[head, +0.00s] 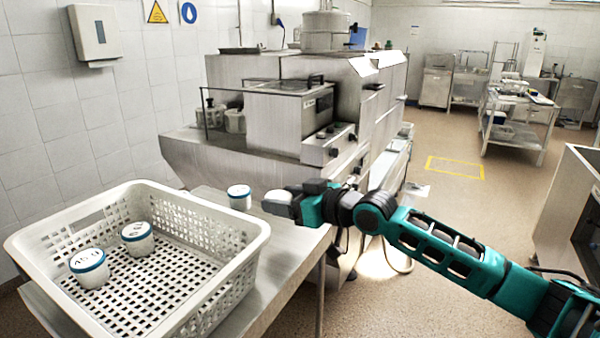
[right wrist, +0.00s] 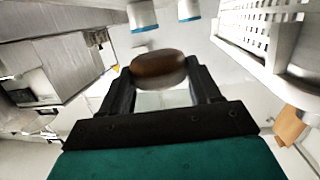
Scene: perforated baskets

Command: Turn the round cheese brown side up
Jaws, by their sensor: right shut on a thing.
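The round cheese is held at the fingertips of my right gripper (head: 290,200). In the right wrist view the cheese (right wrist: 160,68) shows a brown, rounded face between the two black fingers (right wrist: 162,85). The gripper is shut on it. I cannot tell whether the cheese touches the table. My left gripper is not in view.
A white perforated basket (head: 215,262) stands on the metal table (head: 287,244), holding two white tubs with blue rims (head: 88,268) (head: 137,239). Another such tub (head: 239,197) stands on the table left of the cheese. A steel machine (head: 340,140) stands behind.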

